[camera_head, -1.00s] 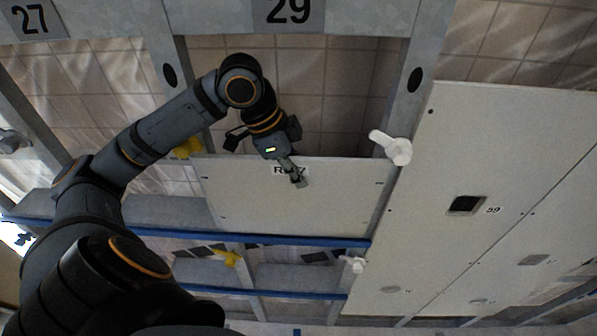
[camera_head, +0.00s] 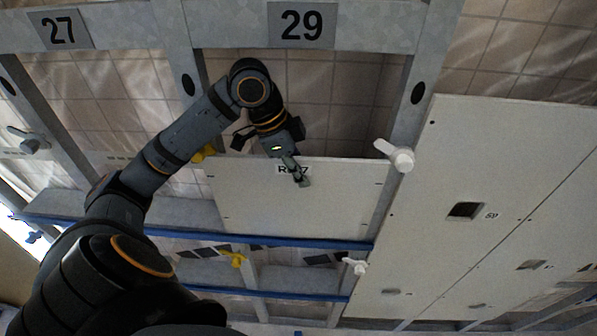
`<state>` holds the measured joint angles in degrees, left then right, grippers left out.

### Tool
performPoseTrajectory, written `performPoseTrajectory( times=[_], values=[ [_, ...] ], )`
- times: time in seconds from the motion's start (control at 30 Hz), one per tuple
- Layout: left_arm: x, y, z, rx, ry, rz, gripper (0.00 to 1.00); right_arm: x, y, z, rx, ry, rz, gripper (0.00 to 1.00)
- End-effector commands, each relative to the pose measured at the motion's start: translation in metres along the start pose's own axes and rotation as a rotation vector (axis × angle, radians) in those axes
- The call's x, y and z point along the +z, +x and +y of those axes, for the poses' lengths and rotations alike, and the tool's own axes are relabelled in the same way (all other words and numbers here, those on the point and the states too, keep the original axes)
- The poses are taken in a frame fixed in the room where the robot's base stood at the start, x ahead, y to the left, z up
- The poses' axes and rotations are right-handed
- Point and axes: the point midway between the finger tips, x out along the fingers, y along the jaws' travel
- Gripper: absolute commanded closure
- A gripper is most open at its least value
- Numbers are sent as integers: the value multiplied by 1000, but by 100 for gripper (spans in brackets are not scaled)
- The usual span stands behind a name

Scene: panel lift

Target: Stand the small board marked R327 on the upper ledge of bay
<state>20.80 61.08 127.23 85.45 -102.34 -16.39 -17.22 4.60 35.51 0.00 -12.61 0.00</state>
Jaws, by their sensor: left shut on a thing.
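The small white board marked R327 (camera_head: 330,205) is upright in bay 29, its lower edge at the blue-edged ledge (camera_head: 290,241); I cannot tell whether it rests there. Its label is partly hidden by my left gripper (camera_head: 300,178), which is shut on the board's top edge near the label. The sign 29 (camera_head: 302,24) is on the beam above the bay. A white clamp (camera_head: 396,155) is on the right post by the board's top right corner. A yellow clamp (camera_head: 203,154) is by its top left corner, partly behind my arm. My right gripper is not in view.
Large white panels (camera_head: 470,160) fill the frame to the right. A lower blue-edged ledge (camera_head: 270,293) runs below, with a yellow clamp (camera_head: 234,258) and a white clamp (camera_head: 355,266) between the ledges. Bay 27 (camera_head: 64,30) is at the left. Above the board the bay is open.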

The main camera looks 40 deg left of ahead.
Motion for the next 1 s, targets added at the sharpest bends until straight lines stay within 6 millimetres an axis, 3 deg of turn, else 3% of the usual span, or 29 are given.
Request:
performPoseTrajectory(
  times=[1.0],
  values=[
    [-4, 19, -9, 33, -9, 7, 100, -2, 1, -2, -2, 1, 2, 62]
  ],
)
